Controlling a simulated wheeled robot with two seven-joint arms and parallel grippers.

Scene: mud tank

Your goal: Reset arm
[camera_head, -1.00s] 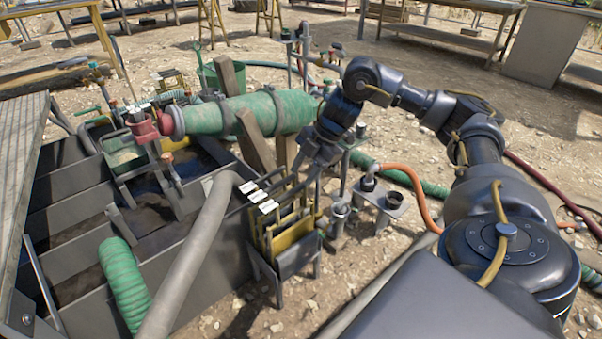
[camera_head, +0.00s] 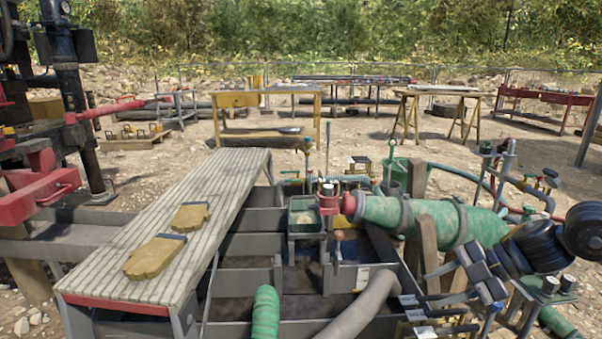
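My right arm (camera_head: 535,245) comes in from the right edge, below the right end of a thick green hose (camera_head: 435,218). My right gripper (camera_head: 430,285) points left, with two dark fingers apart and nothing seen between them. Whether the fingers touch anything there I cannot tell. My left gripper is out of view.
A slatted walkway (camera_head: 195,235) with two yellow gloves (camera_head: 155,257) lies left of the open mud tank (camera_head: 250,245). A grey hose (camera_head: 365,310) and a green ribbed hose (camera_head: 265,315) rise from the bottom. Red machinery stands at far left; tables stand behind on open gravel.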

